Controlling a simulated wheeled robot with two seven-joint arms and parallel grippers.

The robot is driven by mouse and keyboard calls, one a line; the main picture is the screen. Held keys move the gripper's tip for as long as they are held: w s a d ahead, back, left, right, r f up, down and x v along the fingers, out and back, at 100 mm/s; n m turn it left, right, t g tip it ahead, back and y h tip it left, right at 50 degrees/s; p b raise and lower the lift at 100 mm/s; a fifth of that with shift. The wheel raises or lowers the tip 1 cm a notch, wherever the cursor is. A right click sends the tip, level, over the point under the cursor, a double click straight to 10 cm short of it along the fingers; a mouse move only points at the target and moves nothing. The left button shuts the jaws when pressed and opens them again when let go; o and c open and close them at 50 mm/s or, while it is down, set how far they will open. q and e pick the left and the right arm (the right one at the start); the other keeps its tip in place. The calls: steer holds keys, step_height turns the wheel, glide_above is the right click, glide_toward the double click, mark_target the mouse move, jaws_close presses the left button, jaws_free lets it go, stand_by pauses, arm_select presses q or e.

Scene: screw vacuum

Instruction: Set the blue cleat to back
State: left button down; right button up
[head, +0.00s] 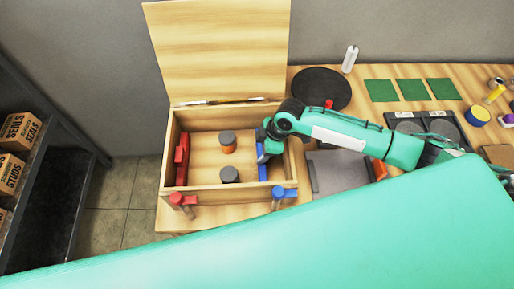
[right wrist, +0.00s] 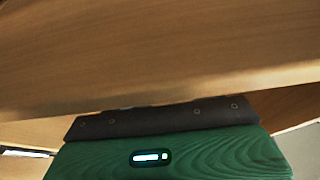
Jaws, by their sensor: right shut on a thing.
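An open wooden box (head: 220,197) stands on the table. The blue cleat (head: 262,172) is an upright blue piece inside it, along the right side. My right gripper (head: 264,152) reaches in from the right over the right wall and is shut on the blue cleat. The gripper and wrist hide the cleat's upper part. In the right wrist view my green gripper housing fills the bottom, and the fingertips and cleat do not show. A matching red piece (head: 181,160) stands along the box's left side. My left gripper is not in view.
An orange-and-dark knob (head: 228,140) and a dark knob (head: 229,175) stand inside the box. Red (head: 182,199) and blue (head: 284,192) handles sit at its front wall. The raised lid (head: 222,50) stands behind. A grey plate (head: 338,172) lies right of the box.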

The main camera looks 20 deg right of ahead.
steer(key=o, duration=1.4)
steer(key=shift+a, duration=0.15)
steer(key=shift+r, duration=0.1)
steer(key=shift+d+r, duration=0.25)
steer(key=shift+r, duration=0.05)
steer(key=b+v, duration=0.3)
steer(key=v, duration=1)
